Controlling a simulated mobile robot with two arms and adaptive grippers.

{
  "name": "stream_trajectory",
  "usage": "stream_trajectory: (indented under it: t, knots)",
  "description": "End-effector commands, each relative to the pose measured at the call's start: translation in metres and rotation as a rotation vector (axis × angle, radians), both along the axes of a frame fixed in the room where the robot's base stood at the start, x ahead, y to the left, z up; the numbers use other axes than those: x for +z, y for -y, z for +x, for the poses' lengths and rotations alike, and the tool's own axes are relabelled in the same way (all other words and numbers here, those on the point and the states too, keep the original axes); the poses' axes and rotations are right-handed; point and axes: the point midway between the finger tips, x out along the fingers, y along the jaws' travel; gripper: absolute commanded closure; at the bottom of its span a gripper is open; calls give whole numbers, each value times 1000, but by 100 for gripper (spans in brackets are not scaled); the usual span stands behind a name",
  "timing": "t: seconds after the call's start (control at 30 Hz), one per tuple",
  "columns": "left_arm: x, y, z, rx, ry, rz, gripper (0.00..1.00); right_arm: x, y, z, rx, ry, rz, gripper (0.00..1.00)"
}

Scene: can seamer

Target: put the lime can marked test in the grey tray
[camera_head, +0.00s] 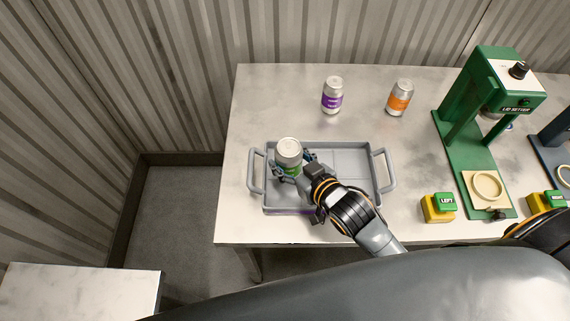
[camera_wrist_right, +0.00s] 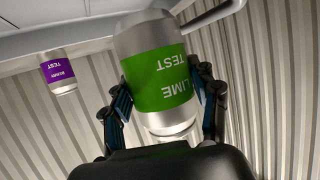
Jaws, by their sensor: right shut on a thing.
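The lime can (camera_head: 289,153) is silver with a green label. Its label reads LIME TEST in the right wrist view (camera_wrist_right: 161,75), where the can appears upside down. My right gripper (camera_head: 290,172) is shut on this can, with one finger on each side of it. The can is upright over the left part of the grey tray (camera_head: 346,160). I cannot tell whether its base touches the tray floor, as the gripper hides it. The rest of the tray looks empty. My left gripper is not in view.
A purple-label can (camera_head: 332,95) and an orange-label can (camera_head: 399,98) stand behind the tray. A green lid setter (camera_head: 480,140) and a yellow box with a green LEFT button (camera_head: 439,207) are to the right. The table (camera_head: 240,120) is clear left of the cans.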

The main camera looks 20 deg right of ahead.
Motion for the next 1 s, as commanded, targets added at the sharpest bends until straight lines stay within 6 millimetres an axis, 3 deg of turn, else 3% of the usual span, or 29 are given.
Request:
stream_trajectory:
  t: [0.3,0.5,0.9,0.93,1.0]
  knots:
    - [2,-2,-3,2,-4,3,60,-24,-7,20,1,2,2,87]
    - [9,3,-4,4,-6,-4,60,-48,-7,18,1,2,0,87]
    - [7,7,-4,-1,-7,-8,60,-55,-7,18,1,4,2,87]
    - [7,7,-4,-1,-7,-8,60,-56,-6,17,1,1,1,36]
    - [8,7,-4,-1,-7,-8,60,-55,-6,17,1,1,1,22]
